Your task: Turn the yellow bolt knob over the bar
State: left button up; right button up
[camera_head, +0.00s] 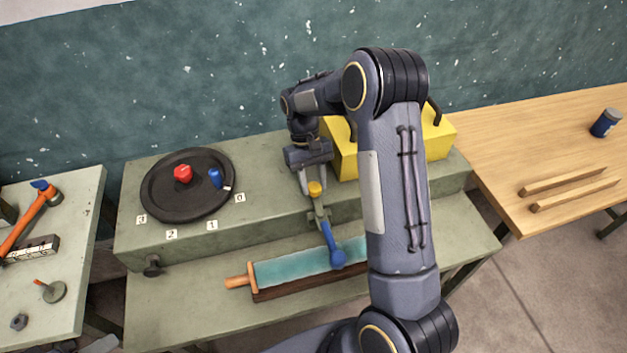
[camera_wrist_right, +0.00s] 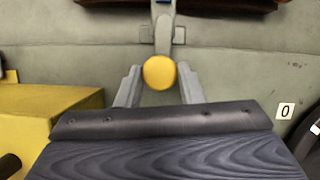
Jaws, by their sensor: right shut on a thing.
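The yellow bolt knob (camera_head: 315,188) sits at the upper end of a grey bar with a blue handle (camera_head: 330,240), by the front edge of the raised green bench section. My right gripper (camera_head: 312,180) reaches down from above and is shut on the knob. In the right wrist view the round yellow knob (camera_wrist_right: 159,72) lies between the two grey fingers (camera_wrist_right: 158,86). The grey bar (camera_wrist_right: 164,35) runs away from it there, past a small plate. The exact finger contact is hard to see. My left gripper is not in view.
A yellow box (camera_head: 438,138) stands right of my gripper, partly behind my arm. A black dial plate (camera_head: 160,207) with red and blue knobs is on the left, with number tags. A teal-topped tray (camera_head: 290,269) lies below the bar. A wooden table (camera_head: 500,140) is right.

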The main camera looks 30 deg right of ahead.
dwell(0.3)
jog(key=o, duration=1)
jog(key=b+v, duration=0.1)
jog(key=v, duration=0.7)
jog(key=shift+s, duration=0.1)
